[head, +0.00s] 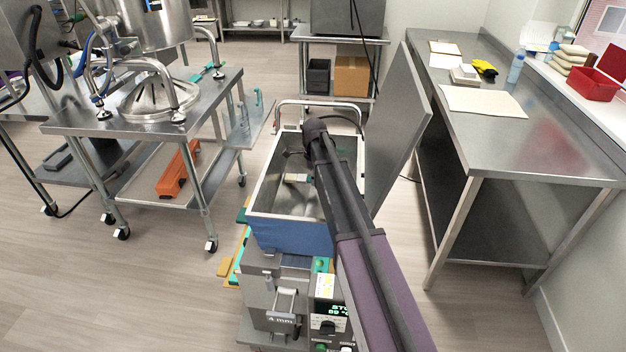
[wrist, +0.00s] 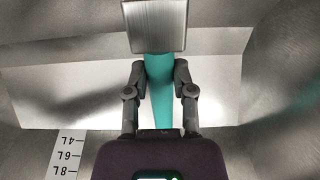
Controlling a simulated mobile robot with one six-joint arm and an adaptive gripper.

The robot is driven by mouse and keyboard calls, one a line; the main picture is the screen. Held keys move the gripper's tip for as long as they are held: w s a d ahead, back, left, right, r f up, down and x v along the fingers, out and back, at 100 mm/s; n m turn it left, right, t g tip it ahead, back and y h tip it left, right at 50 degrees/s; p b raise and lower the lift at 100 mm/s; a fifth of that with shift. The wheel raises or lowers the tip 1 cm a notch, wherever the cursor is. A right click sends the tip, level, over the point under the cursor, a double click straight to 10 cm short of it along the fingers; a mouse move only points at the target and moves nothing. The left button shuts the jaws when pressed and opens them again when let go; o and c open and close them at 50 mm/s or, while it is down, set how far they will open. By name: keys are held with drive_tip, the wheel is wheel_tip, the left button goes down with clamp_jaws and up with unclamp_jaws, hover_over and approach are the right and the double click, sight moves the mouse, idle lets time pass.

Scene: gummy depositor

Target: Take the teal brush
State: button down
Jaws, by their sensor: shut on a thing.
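In the wrist view the teal brush (wrist: 160,95) lies between the two fingers of my gripper (wrist: 160,78), which are shut on its handle. A pale grey, finely lined block (wrist: 155,25), apparently the brush's head, shows beyond the fingertips. The brush is inside the steel hopper (wrist: 80,70), whose walls surround it. In the head view my arm reaches down over the open hopper (head: 262,185).
A raised lid (head: 400,130) stands to the right of the hopper. A steel cart (head: 75,122) stands at left, with an orange case (head: 178,170) on its lower shelf. A steel table (head: 560,150) is at right. A volume scale (wrist: 65,155) marks the hopper wall.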

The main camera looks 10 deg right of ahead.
wheel_tip(320, 180, up, 10)
drive_tip(key=p, duration=1)
idle(0.7)
